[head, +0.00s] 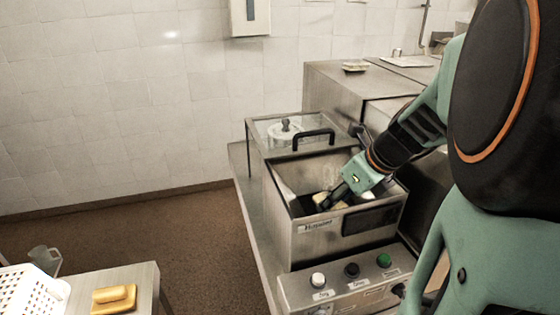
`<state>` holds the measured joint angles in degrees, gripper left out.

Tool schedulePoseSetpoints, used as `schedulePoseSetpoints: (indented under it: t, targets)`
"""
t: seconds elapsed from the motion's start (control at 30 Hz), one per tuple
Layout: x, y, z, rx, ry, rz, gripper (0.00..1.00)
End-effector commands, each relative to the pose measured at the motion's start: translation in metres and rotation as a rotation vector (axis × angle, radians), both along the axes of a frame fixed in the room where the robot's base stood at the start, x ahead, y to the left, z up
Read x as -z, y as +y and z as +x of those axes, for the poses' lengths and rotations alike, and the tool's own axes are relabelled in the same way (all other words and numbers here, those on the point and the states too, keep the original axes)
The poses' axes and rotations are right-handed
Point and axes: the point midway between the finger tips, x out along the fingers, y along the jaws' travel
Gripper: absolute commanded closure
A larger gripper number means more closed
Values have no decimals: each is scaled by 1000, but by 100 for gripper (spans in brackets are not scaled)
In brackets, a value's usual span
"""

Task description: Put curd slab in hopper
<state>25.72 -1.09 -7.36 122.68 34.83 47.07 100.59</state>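The hopper (300,238) is an open steel box on a machine at centre right, with its clear lid (272,131) raised behind it. My gripper (328,200) reaches down into the hopper's mouth from the right. Small pale yellow pieces, seemingly curd (342,205), show beside the dark fingers inside the hopper. Whether the fingers grip a piece or are apart is too small to tell. The hopper's floor is hidden by its front wall and my arm.
A white perforated basket (28,292) and a clear jug (45,260) are on or by the left table (145,282). A control panel with several knobs (352,270) stands below the hopper. Steel cabinets (345,92) stand behind it. Brown floor (200,240) is clear between table and machine.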

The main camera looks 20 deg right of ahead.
Motion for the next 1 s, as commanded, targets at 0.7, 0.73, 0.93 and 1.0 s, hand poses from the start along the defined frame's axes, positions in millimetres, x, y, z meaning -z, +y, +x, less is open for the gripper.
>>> schedulePoseSetpoints:
  t: [0.7,0.73,0.93,1.0]
  targets:
    - [0,0,0,0,0,0,43]
    - [-2,0,0,0,-1,0,43]
    - [-20,-5,-1,-1,0,0,43]
    - [-30,-9,-1,-1,0,0,43]
